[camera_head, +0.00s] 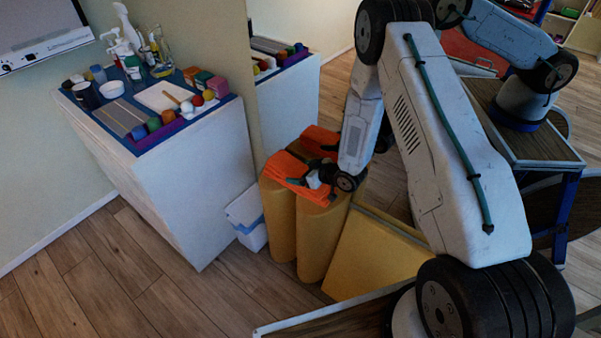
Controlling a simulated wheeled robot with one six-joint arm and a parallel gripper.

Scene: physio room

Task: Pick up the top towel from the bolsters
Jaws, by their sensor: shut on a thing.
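Orange towel cloth (288,165) lies across the tops of yellow bolsters (322,238), which stand upright on the floor beside the white cabinet. My gripper (306,174) is at the cloth, coming from the right, and is shut on the top towel. The towel still appears to be at bolster height; I cannot tell whether it is clear of what lies beneath. More orange (321,136) shows just behind, and I cannot tell whether it is another towel or a reflection. My wrist hides part of the cloth and the bolster tops.
A white cabinet (185,190) at left carries bottles, cups and coloured balls. A white-and-blue bin (247,217) stands between it and the bolsters. A yellow block (372,254) is right of the bolsters. Wooden floor (95,270) is clear at front left.

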